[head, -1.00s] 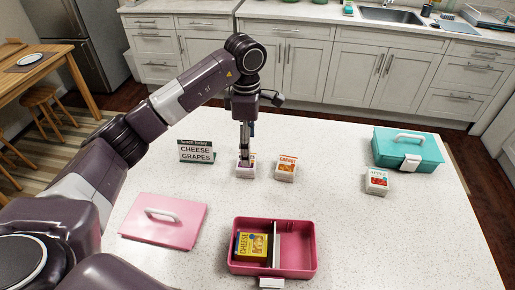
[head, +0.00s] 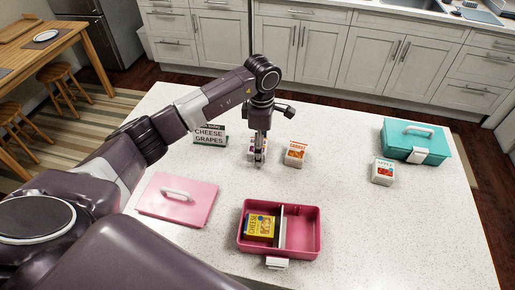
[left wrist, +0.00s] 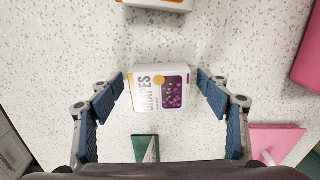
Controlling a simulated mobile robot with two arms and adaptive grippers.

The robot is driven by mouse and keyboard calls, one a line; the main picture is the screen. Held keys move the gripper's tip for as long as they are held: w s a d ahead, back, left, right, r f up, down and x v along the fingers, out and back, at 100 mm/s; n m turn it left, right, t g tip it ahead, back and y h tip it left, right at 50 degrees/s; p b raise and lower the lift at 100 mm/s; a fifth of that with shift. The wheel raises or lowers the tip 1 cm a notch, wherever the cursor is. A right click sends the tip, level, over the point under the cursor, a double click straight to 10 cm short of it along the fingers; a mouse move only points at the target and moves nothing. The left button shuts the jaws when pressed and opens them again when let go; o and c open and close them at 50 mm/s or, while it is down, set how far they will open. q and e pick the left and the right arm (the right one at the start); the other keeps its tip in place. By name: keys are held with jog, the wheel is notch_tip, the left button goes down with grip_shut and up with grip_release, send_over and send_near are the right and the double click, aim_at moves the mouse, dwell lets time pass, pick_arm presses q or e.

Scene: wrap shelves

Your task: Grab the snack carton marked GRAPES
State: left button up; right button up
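The GRAPES carton (left wrist: 160,88), a small white box with a purple grape picture, stands on the white counter (head: 350,205). In the left wrist view it sits between the two blue fingers of my left gripper (left wrist: 162,86), with a narrow gap on each side. The left gripper is open. In the head view the left gripper (head: 258,160) points down at the carton and hides much of it. My right gripper is not in view.
A carton with an orange picture (head: 295,153) stands right of the grapes. A sign reading CHEESE GRAPES (head: 210,135) stands left. An open pink lunchbox (head: 312,238) holds a yellow CHEESE carton (head: 260,228). A pink lid (head: 155,200), teal box (head: 425,142) and APPLE carton (head: 383,171) also lie there.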

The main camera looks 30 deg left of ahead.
pick_arm(q)
jog(key=c, duration=1)
jog(key=shift+c, duration=0.4)
jog(key=shift+r, duration=0.1)
